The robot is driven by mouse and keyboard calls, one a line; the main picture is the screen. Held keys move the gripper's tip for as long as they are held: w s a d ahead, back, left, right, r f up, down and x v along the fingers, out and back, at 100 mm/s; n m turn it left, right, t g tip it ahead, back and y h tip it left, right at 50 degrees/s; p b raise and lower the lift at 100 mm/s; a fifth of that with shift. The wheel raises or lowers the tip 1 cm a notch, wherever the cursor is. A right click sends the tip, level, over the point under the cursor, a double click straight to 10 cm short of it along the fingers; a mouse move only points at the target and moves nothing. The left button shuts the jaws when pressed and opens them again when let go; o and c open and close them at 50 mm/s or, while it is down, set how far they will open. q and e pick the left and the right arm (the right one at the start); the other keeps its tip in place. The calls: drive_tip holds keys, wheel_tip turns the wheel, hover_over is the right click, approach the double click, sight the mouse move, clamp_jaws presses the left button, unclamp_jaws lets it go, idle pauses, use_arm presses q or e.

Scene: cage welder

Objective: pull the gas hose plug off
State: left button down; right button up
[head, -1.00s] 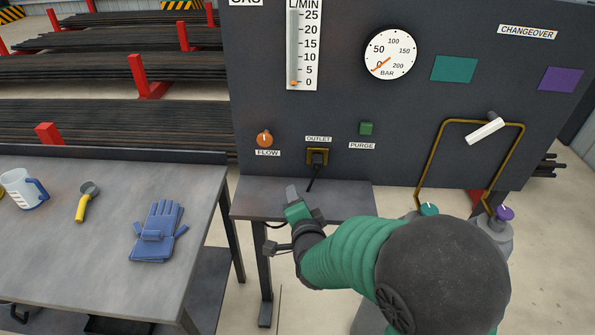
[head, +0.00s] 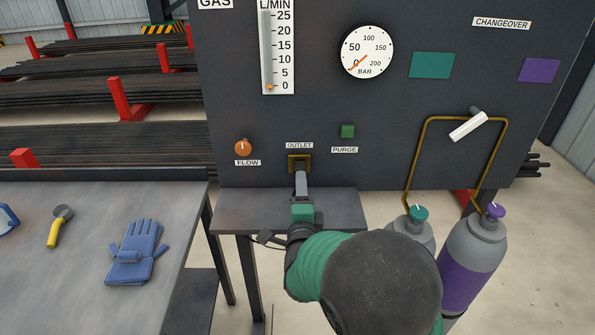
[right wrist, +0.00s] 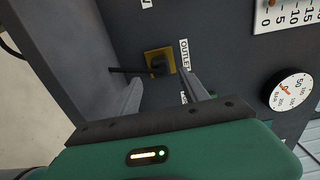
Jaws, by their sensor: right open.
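The gas hose plug (right wrist: 158,66) is dark and sits in the brass-yellow outlet (right wrist: 151,54) on the grey panel. A short piece of dark hose (right wrist: 122,70) runs left from it in the right wrist view. In the head view the outlet (head: 292,158) shows under its label, with the plug mostly hidden by my gripper. My right gripper (head: 301,174) points at the outlet from the front. In the right wrist view the gripper (right wrist: 160,78) is open, its fingertips on either side of the plug's line; I cannot tell whether they touch it. My left gripper is out of view.
A small grey shelf (head: 340,208) juts out below the outlet. The orange flow knob (head: 243,148) and green purge button (head: 347,131) flank the outlet. Two gas cylinders (head: 470,262) stand at right. The table (head: 90,205) at left holds blue gloves (head: 137,252).

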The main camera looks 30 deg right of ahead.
drive_tip(key=x, duration=0.3)
drive_tip(key=shift+s+d+f, duration=0.1)
drive_tip(key=shift+d, duration=0.25)
drive_tip(key=w+b, duration=0.1)
drive_tip(key=w, duration=0.1)
drive_tip(key=shift+w+d+b, duration=0.2)
drive_tip(key=shift+w+b, duration=0.15)
drive_tip(key=shift+w, duration=0.05)
drive_tip(key=shift+w+d, duration=0.1)
drive_tip(key=shift+w, duration=0.4)
drive_tip(key=shift+d, duration=0.6)
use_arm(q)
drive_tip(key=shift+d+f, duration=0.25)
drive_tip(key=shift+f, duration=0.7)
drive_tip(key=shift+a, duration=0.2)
use_arm(e)
drive_tip(key=shift+a, duration=0.3)
drive_tip(key=shift+b, duration=0.3)
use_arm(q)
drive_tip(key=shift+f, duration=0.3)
use_arm(e)
drive_tip(key=shift+r, duration=0.2)
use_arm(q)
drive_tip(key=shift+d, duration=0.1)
use_arm(e)
drive_tip(key=shift+d, duration=0.15)
